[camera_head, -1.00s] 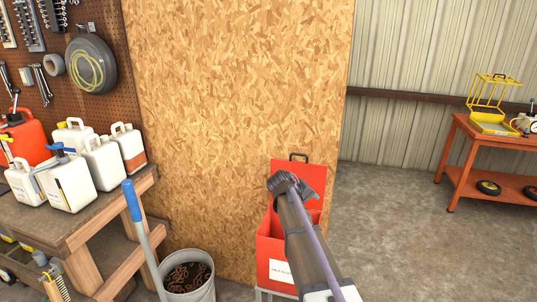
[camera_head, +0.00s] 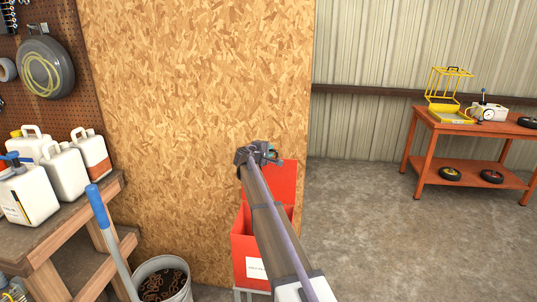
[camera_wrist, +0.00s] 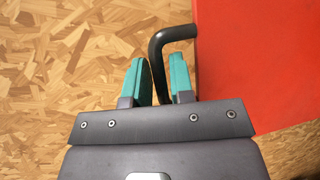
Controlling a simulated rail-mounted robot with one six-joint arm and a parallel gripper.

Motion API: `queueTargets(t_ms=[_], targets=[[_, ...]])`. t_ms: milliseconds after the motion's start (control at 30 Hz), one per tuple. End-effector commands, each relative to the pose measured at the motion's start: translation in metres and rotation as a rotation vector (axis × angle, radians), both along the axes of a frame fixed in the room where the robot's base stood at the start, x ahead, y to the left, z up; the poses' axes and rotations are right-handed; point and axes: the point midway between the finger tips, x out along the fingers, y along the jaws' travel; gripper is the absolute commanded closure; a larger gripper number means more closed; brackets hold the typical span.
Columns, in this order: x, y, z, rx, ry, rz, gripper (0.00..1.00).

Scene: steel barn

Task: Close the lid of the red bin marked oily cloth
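The red bin (camera_head: 243,252) with a white label stands on light legs in front of the board wall. The label's words are too small to read. Its red lid (camera_head: 284,180) is open and upright at the back of the bin; in the wrist view the lid fills the right side (camera_wrist: 260,60). My gripper (camera_head: 272,153) is at the lid's top edge.
A metal bucket of rusty chain (camera_head: 163,280) and a blue-handled pole (camera_head: 103,215) stand left of the bin. A wooden bench (camera_head: 60,230) with white jugs (camera_head: 65,172) is farther left. An orange table (camera_head: 435,122) stands at the right. The floor between is clear.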

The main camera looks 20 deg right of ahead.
Motion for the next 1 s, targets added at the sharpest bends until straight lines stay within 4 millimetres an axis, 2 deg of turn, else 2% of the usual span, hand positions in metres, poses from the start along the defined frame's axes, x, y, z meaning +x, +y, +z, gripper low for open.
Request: queueTargets(t_ms=[267,500,867,1000], targets=[[0.0017,-0.0027,-0.0004,0.000,0.000,0.000,0.78],[0.0015,-0.0026,-0.0005,0.000,0.000,0.000,1.00],[0.0014,-0.0021,-0.0006,0.000,0.000,0.000,1.00],[0.0004,0.0046,-0.0017,-0.004,-0.007,0.005,1.00]])
